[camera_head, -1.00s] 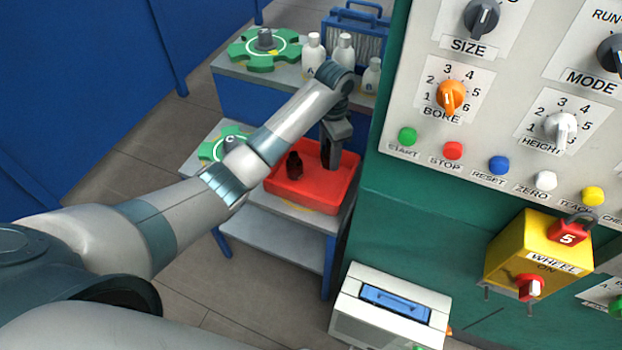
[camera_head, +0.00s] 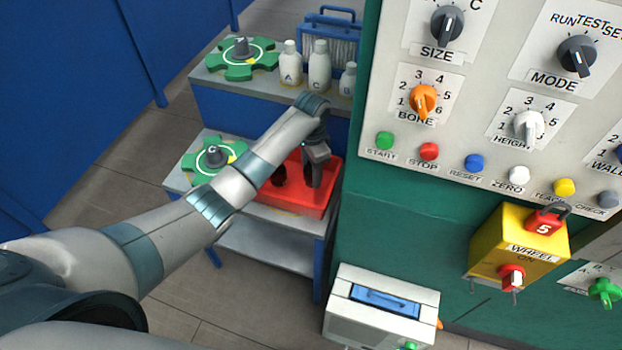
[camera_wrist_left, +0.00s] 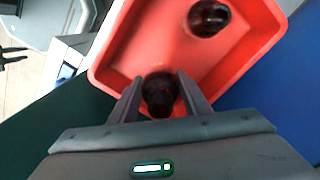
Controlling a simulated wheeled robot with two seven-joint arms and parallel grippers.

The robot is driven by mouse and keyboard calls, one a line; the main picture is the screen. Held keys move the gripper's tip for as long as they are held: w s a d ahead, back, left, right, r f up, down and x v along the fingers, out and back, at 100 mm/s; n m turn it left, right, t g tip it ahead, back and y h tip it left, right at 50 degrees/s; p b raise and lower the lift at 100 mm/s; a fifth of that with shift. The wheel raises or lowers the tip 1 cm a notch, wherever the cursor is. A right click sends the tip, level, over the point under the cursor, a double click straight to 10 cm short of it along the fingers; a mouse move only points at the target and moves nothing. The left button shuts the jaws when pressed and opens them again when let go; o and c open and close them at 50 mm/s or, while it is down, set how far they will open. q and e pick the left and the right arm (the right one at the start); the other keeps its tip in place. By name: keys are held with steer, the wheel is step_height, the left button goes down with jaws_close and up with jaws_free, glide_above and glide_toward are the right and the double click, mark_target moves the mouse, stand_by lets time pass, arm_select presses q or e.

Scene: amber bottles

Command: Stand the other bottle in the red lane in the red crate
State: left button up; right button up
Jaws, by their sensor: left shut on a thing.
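The red crate (camera_head: 325,207) stands on the small cart, and its red walls also show in the left wrist view (camera_wrist_left: 265,45). One dark amber bottle (camera_head: 279,175) stands in the crate, apart from my gripper; it shows near the far wall in the left wrist view (camera_wrist_left: 208,18). My left gripper (camera_head: 314,180) reaches down over the crate's right part. Its fingers are shut on a second dark bottle (camera_wrist_left: 160,92), seen from above between them, at the crate's near side. Whether that bottle touches the crate floor I cannot tell. No red lane shows.
White bottles (camera_head: 319,66) and a green gear-shaped fixture (camera_head: 240,58) stand on the upper shelf behind. Another green fixture (camera_head: 214,157) sits left of the crate. A machine panel (camera_head: 460,110) rises close on the right. A grey-white box (camera_head: 380,305) stands in front.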

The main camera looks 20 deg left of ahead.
arm_select(q)
steer(key=shift+f, duration=0.15)
step_height(320, 180, down, 3)
steer(key=shift+r+p, duration=0.15)
steer(key=shift+p, duration=0.15)
steer(key=shift+f, duration=0.6)
steer(key=shift+f, duration=0.2)
steer(key=o, duration=1.1)
